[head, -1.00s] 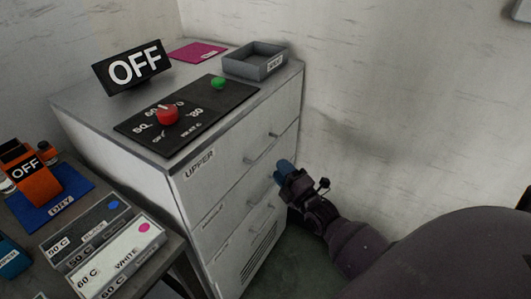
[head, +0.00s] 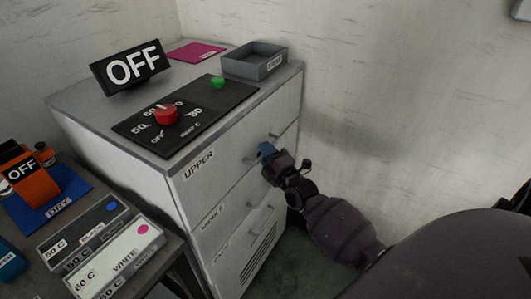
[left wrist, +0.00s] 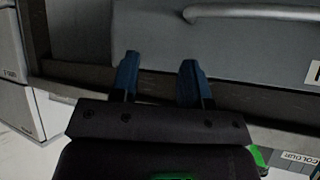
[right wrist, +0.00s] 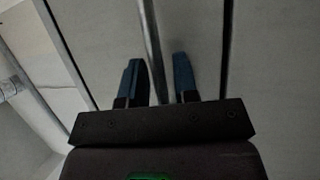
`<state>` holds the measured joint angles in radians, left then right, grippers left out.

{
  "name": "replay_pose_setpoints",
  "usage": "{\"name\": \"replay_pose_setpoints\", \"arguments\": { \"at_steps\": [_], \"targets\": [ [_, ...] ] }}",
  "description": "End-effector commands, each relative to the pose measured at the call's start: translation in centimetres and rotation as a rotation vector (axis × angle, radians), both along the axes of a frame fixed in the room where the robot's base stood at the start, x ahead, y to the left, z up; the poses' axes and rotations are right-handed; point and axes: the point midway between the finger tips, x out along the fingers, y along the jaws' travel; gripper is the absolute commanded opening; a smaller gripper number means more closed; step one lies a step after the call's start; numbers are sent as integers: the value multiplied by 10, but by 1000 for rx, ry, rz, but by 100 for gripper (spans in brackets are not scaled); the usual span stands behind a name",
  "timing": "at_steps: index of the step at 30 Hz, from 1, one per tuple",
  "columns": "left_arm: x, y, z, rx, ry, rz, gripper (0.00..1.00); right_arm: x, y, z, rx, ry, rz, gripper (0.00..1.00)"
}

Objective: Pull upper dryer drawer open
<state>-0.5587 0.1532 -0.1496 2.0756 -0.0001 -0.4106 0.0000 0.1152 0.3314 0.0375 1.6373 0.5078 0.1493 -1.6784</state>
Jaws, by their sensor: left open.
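The white dryer cabinet (head: 190,215) stands in the middle of the head view. Its upper drawer (head: 225,160), labelled UPPER, sits flush with the front. My right gripper (head: 266,151) is at the upper drawer's bar handle and partly hides it. In the right wrist view the handle bar (right wrist: 149,35) runs between my two blue fingers (right wrist: 158,80). The fingers are apart, with a gap beside the bar. My left gripper (left wrist: 157,75) is open and empty, shown only in the left wrist view, below a grey front with a bar handle (left wrist: 240,12).
A control panel with a red knob (head: 166,114), an OFF sign (head: 131,67), a grey tray (head: 255,63) and a pink mat (head: 196,50) are on the cabinet. Lower drawers are beneath. A side table at left holds labelled boxes (head: 110,262). A wall stands close at right.

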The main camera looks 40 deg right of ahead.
Motion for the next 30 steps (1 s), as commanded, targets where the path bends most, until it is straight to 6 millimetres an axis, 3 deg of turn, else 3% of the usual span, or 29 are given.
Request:
{"name": "replay_pose_setpoints", "arguments": {
  "at_steps": [1,5,18,23,30],
  "targets": [
    [0,0,0,-1,1,1,43,0,0,0,0,0,0,20],
    [-1,-1,0,-3,1,3,43,0,0,0,0,0,0,0],
    [2,-2,6,-8,-9,7,43,-8,-4,2,0,-1,0,0],
    [5,-2,17,-8,-28,7,43,-31,-13,4,-2,-1,0,0],
    [0,2,30,-4,-32,12,43,-92,-38,5,-4,0,-2,0]
  ]
}}
